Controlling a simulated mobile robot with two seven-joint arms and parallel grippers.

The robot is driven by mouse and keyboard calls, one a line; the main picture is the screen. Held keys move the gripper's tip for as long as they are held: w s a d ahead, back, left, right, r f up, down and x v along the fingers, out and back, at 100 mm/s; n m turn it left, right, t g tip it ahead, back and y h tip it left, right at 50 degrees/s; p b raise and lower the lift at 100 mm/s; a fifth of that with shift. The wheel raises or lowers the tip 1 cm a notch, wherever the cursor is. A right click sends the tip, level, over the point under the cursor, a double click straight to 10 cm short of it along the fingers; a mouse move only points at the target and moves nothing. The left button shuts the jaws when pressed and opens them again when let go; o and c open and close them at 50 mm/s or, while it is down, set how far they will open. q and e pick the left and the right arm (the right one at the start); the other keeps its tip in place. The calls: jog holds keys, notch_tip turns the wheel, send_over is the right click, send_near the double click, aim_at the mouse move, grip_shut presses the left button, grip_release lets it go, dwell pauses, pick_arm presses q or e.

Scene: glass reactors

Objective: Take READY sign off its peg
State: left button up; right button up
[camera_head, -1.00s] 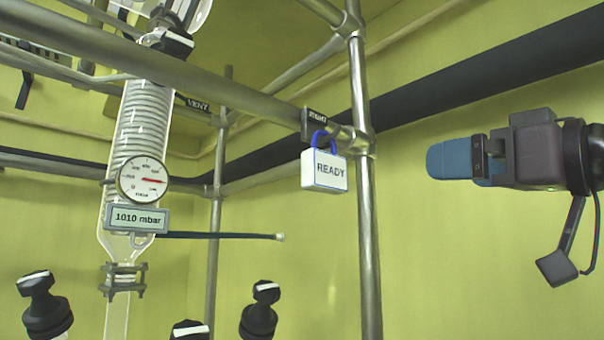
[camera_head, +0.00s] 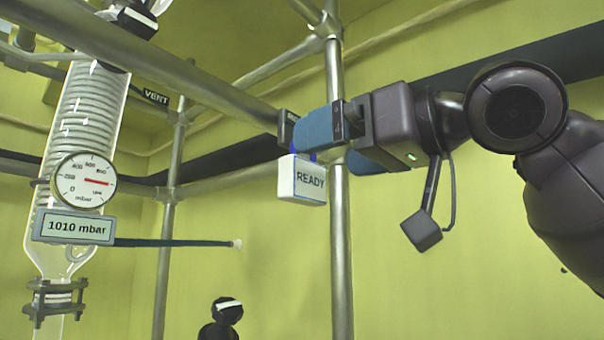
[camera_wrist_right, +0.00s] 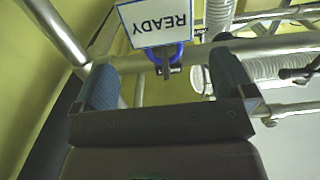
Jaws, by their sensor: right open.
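The READY sign (camera_head: 303,181) is a white block with dark lettering. It hangs below the horizontal metal rail, just left of the upright pole. Its blue loop is mostly hidden behind my finger in the head view. In the right wrist view the sign (camera_wrist_right: 158,22) appears upside down, with the blue loop (camera_wrist_right: 166,54) between the fingers. My right gripper (camera_head: 335,146) is open, its blue fingers at the loop's height beside the rail. The wrist view shows a gap between each finger (camera_wrist_right: 163,84) and the loop. The peg is hard to make out.
The upright pole (camera_head: 338,250) and horizontal rail (camera_head: 190,80) run close to the gripper. A glass coil column (camera_head: 85,120) with a round gauge (camera_head: 83,181) and a 1010 mbar display (camera_head: 74,228) stands at left. A VENT label (camera_head: 155,96) sits behind.

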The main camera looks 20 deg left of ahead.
aim_at(303, 158)
jog(key=p+x, duration=0.1)
jog(key=x, duration=0.4)
jog(key=shift+s+a, duration=0.1)
jog(key=shift+a, duration=0.15)
jog(key=shift+d, duration=0.1)
jog(key=shift+c, duration=0.8)
jog(key=c, duration=0.9)
jog(key=shift+o, duration=0.2)
